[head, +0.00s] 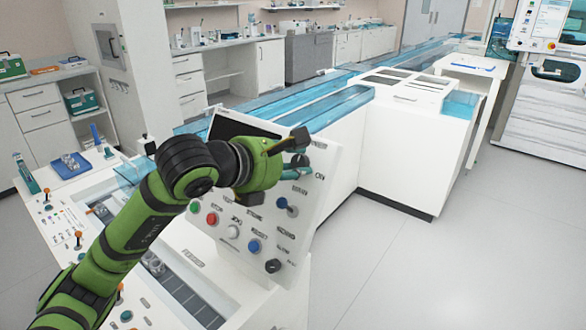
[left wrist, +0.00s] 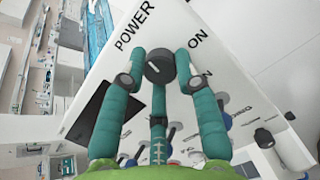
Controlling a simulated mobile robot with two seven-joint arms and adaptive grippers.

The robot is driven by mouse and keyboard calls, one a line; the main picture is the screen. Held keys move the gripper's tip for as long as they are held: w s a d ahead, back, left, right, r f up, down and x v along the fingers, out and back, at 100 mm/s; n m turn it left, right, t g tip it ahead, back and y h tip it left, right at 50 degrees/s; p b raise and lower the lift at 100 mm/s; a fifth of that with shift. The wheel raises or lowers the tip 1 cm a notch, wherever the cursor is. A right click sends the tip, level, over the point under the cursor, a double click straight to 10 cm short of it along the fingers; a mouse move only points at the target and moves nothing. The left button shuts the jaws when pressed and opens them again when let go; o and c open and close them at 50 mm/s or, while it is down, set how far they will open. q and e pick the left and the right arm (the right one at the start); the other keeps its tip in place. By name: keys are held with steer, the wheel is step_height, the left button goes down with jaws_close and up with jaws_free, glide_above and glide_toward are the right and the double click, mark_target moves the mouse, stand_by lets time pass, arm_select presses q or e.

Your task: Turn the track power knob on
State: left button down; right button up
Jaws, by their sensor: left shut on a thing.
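The power knob (left wrist: 159,66) is round and black with a pale line on its face. It sits on a tilted white control panel (head: 318,185), between the printed words POWER and ON. My left gripper (left wrist: 160,68) has teal fingers on both sides of the knob and one below, shut on it. In the head view my left gripper (head: 299,150) is at the panel's upper right, and it and the arm largely hide the knob. Where the pale line points relative to ON is hard to tell. My right gripper is in neither view.
Below on the panel are a blue-tipped switch (head: 287,207), a red button (head: 212,219), a blue button (head: 254,246) and a black knob (head: 273,266). A dark screen (head: 236,126) is at the panel's upper left. Open floor (head: 430,270) lies to the right.

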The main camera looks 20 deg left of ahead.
arm_select(q)
steer(key=m+b, duration=0.3)
steer(key=shift+m+g, duration=0.3)
steer(key=shift+m, duration=0.1)
steer(key=m+b, duration=0.1)
steer(key=m, duration=0.2)
steer(key=shift+w+m+g+h+b, duration=0.1)
steer(key=shift+m+g+h+b, duration=0.2)
steer(key=shift+m+h, duration=0.1)
steer(key=m+b, duration=0.1)
steer(key=m, duration=0.2)
steer(key=shift+m+g, duration=0.3)
steer(key=shift+m, duration=0.1)
steer(key=m, duration=0.5)
steer(key=shift+g, duration=0.4)
steer(key=shift+y, duration=0.3)
steer(key=c, duration=0.9)
jaws_free()
steer(key=shift+c, duration=0.2)
steer(key=shift+r, duration=0.1)
